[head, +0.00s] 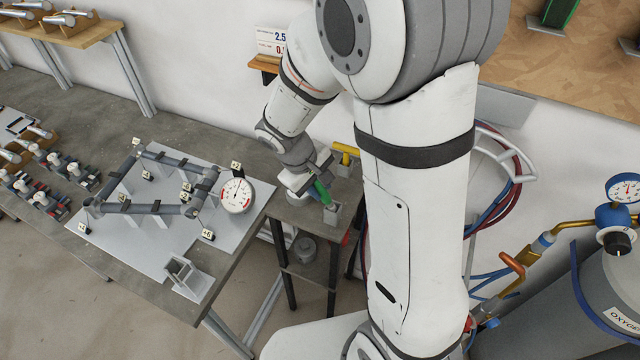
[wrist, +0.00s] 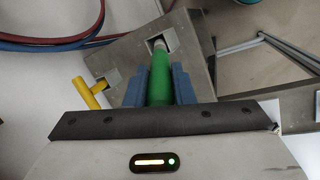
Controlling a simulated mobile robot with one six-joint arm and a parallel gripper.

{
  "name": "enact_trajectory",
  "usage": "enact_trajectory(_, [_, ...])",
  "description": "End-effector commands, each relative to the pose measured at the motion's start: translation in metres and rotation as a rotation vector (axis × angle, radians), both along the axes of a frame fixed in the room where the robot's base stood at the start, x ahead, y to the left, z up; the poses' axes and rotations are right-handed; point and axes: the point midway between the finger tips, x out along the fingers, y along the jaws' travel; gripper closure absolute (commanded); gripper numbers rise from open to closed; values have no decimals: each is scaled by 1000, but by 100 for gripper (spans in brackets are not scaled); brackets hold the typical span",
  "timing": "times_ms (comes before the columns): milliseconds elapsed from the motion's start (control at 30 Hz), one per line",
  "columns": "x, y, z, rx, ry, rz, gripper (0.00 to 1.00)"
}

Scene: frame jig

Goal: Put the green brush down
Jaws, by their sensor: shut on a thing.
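The green brush (head: 322,192) is held in my gripper (head: 313,188) above the small grey side table (head: 292,212). In the wrist view the brush (wrist: 160,78) lies between the two blue fingers of my gripper (wrist: 159,85), which are shut on it. Its pale far end lines up with the dark square opening of a grey holder (wrist: 171,40). This holder (head: 333,213) also shows in the head view, just below and right of the brush. I cannot tell whether the end is inside the opening or above it.
A yellow-handled tool (head: 346,149) stands in another holder on the side table, close beside my gripper; it also shows in the wrist view (wrist: 86,93). The larger bench with a frame jig (head: 150,208) and a dial gauge (head: 237,195) is to the left. Hoses (head: 515,190) hang at right.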

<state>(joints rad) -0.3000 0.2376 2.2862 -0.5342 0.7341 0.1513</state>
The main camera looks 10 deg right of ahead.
Motion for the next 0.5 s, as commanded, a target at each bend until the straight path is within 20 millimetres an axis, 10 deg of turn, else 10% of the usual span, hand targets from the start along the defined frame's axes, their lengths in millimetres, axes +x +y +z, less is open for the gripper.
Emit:
enact_trajectory(433, [0, 1, -8, 0, 0, 1, 100])
enact_trajectory(500, [0, 1, -7, 0, 0, 1, 74])
